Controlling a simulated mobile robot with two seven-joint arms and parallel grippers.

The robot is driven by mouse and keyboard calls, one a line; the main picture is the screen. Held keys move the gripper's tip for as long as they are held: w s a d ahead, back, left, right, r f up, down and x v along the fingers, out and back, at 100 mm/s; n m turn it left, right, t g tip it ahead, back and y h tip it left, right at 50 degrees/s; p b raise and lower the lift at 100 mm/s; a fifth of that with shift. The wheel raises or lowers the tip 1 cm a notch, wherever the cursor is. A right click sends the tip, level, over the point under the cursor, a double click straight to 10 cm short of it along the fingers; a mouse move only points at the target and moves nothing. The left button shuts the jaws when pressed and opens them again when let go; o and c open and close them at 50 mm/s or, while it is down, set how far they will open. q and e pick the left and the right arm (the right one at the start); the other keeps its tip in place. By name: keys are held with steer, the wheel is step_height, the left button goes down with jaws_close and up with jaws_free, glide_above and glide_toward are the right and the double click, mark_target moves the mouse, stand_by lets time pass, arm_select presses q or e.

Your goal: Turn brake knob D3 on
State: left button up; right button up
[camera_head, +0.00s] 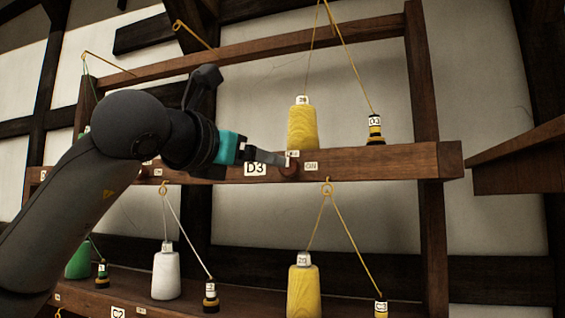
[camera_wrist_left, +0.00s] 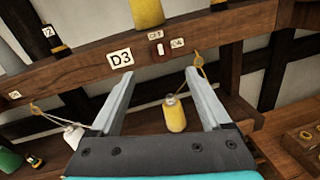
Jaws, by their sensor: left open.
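The D3 label (camera_head: 255,169) is on the upper dark wooden beam. Brake knob D3 (camera_head: 289,172) is a small red-brown knob to its right, with a label above it and an ON label (camera_head: 311,166) to its right. In the left wrist view the knob (camera_wrist_left: 160,48) shows a white mark that stands upright, towards the upper label (camera_wrist_left: 155,35). My left gripper (camera_head: 283,161) is at the beam close to the knob. In the wrist view its fingers (camera_wrist_left: 160,74) are spread, with the knob beyond the tips and nothing between them. My right gripper is out of view.
A yellow cone (camera_head: 302,126) and a small D3 bobbin (camera_head: 375,130) stand on the shelf above the knob, with yellow thread rising from them. A lower shelf holds white (camera_head: 166,274) and yellow (camera_head: 303,288) cones. A wooden ledge (camera_head: 520,160) juts in at right.

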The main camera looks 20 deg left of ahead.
mark_target(290, 167)
arm_select(q)
steer(key=w+d+p, duration=0.1)
steer(key=w+p, duration=0.1)
steer(key=w, duration=0.7)
steer(key=shift+w+d, duration=0.4)
jaws_close()
